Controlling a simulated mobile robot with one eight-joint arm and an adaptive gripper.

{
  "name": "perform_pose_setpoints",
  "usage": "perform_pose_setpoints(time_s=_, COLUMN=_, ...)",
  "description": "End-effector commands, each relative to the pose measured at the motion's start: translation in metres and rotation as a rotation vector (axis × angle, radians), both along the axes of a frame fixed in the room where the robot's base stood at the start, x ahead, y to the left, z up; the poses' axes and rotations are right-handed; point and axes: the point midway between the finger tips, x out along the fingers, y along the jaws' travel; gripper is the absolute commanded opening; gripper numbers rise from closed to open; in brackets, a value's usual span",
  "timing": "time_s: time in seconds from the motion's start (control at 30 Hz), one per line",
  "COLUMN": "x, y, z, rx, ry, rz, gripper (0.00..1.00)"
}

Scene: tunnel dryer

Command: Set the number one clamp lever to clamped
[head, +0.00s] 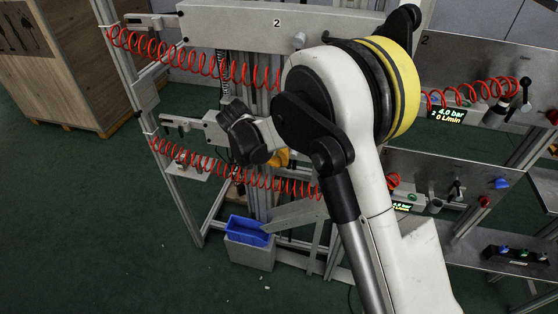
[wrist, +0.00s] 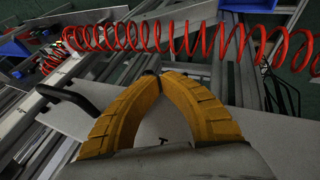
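My gripper (wrist: 157,76) has orange fingers that arc together, with the tips meeting and nothing clearly held between them. In the head view only a bit of orange gripper (head: 280,157) shows past my arm. In the wrist view a grey panel (wrist: 120,112) lies beneath the fingers, with a small dark mark like a 1 (wrist: 163,141) seen between them. A black bar handle (wrist: 68,97) is on the panel to the left of the fingers, apart from them; it may be the number one clamp lever. Its setting cannot be told. My arm hides part of the lower station in the head view.
Red coiled hoses (head: 190,165) run across the frame near my gripper; one hose (wrist: 190,38) crosses beyond the fingertips. A panel marked 2 (head: 230,25) is above. A blue bin (head: 249,230) is low in the frame. Green floor (head: 90,220) is clear at left.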

Motion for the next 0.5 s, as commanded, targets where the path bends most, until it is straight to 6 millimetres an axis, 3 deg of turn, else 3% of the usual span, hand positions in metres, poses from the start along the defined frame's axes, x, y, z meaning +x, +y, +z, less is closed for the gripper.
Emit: perform_pose_setpoints(time_s=0.5, x=-0.0030, y=-0.0084, z=-0.0068, rx=-0.001, ry=0.001, rz=-0.001, gripper=0.00)
